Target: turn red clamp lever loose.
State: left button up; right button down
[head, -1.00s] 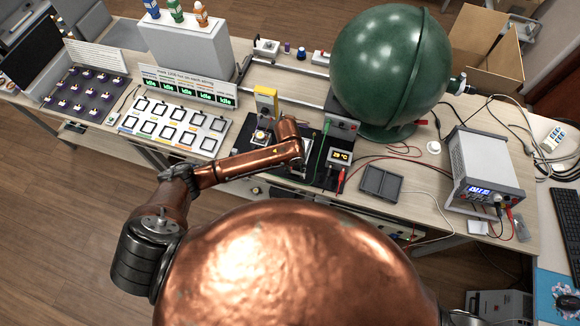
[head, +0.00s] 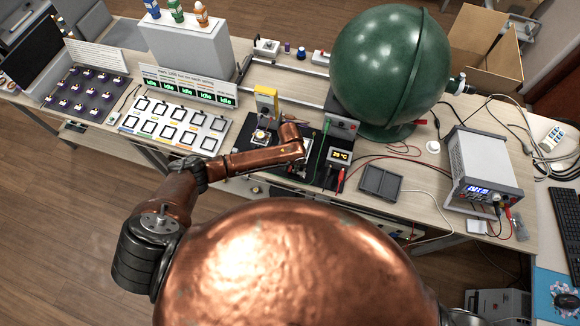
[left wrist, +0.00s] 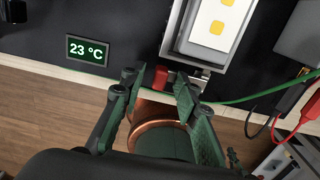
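The red clamp lever (left wrist: 160,78) is a small red block at the front edge of the black board in the left wrist view, beside a metal fixture holding a white plate with yellow squares (left wrist: 217,28). My left gripper (left wrist: 156,80) has its two dark fingers apart, with the lever between the fingertips. Gaps seem to show on both sides of the lever; contact cannot be told. In the head view my copper left arm hides the lever and most of the gripper. My right gripper is not in view.
A 23 °C display (left wrist: 88,50) sits left of the lever. Black and red probes (left wrist: 311,108) and a green wire lie to its right. In the head view a green sphere (head: 390,65), grey tray (head: 380,183) and power supply (head: 484,170) stand on the bench (head: 420,205).

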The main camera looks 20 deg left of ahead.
pick_arm(q)
grip_shut()
dwell(0.3)
dwell(0.4)
